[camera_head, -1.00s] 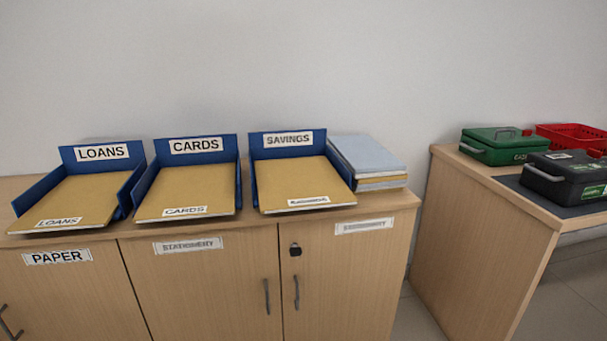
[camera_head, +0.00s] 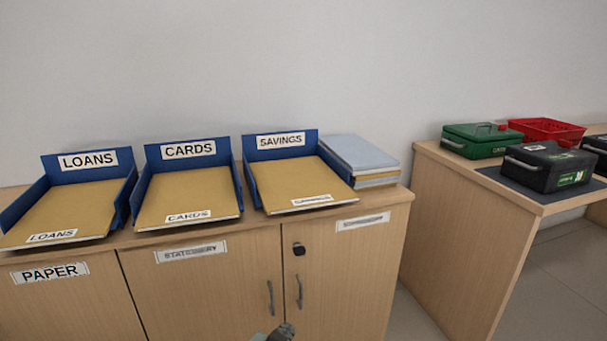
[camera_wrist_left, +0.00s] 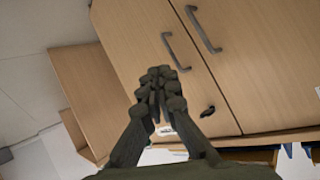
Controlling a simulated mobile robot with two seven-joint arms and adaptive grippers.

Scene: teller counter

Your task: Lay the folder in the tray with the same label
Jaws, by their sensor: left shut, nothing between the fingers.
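Three blue trays stand in a row on the cabinet top in the head view: the LOANS tray (camera_head: 88,160), the CARDS tray (camera_head: 188,150) and the SAVINGS tray (camera_head: 280,140). Each holds a tan folder: the LOANS folder (camera_head: 70,208), the CARDS folder (camera_head: 188,195) and a folder (camera_head: 298,182) in the SAVINGS tray whose label is blurred. My left gripper (camera_head: 284,330) shows at the bottom edge of the head view, in front of the cabinet doors. In the left wrist view its fingers (camera_wrist_left: 160,78) are together and empty. My right gripper is not in view.
A stack of folders (camera_head: 358,152) lies right of the SAVINGS tray. A second desk (camera_head: 460,250) at right holds a green box (camera_head: 482,142), a black box (camera_head: 548,170) and a red basket (camera_head: 545,130).

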